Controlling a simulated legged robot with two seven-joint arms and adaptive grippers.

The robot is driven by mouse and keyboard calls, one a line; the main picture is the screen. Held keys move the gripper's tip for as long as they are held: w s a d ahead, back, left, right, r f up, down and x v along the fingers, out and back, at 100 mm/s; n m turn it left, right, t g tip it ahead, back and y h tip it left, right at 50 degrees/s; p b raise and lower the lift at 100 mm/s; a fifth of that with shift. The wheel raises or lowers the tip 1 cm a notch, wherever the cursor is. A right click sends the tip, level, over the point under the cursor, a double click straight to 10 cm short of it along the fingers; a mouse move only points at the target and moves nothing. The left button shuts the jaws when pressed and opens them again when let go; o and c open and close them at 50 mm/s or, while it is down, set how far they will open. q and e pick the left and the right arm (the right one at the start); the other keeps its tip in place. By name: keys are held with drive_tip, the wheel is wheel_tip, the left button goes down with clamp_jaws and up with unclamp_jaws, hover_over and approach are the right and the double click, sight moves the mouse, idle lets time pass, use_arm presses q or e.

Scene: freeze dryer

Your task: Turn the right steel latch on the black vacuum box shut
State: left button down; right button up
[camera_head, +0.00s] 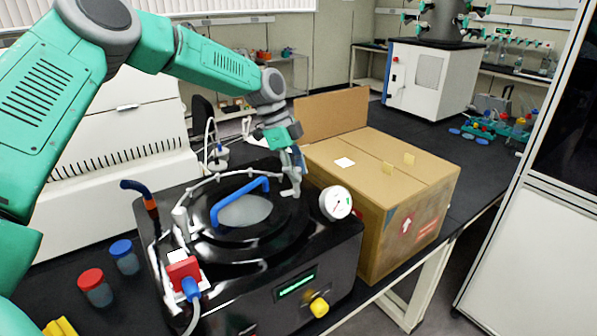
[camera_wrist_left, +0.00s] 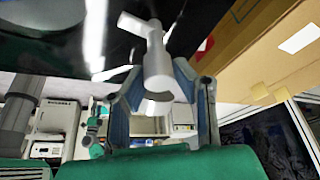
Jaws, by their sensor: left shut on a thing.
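The black vacuum box (camera_head: 318,256) stands on the dark bench, with a round lid that has a blue handle (camera_head: 240,202). The right steel latch (camera_head: 293,184) is at the lid's right rim, beside the pressure gauge; it shows large in the left wrist view (camera_wrist_left: 156,62). My left gripper (camera_head: 292,172) reaches down over this latch and is shut on it, its fingers on either side of the latch's end in the left wrist view (camera_wrist_left: 160,85). Another steel latch (camera_head: 181,217) is at the lid's left rim. My right gripper is not in view.
A cardboard box (camera_head: 400,180) with an open flap stands close to the right of the vacuum box. The gauge (camera_head: 336,203) is just right of the latch. Red-capped (camera_head: 95,287) and blue-capped (camera_head: 124,257) jars stand at the left.

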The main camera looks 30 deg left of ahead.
use_arm(q)
drive_tip(key=shift+a, duration=0.1)
drive_tip(key=c, duration=1.3)
unclamp_jaws()
drive_tip(key=shift+w+a+f, duration=0.1)
drive_tip(key=v, duration=1.1)
drive_tip(key=shift+w+a+r, duration=0.1)
drive_tip(key=shift+a+r, duration=0.15)
drive_tip(key=shift+r, duration=0.1)
drive_tip(key=shift+f, duration=0.1)
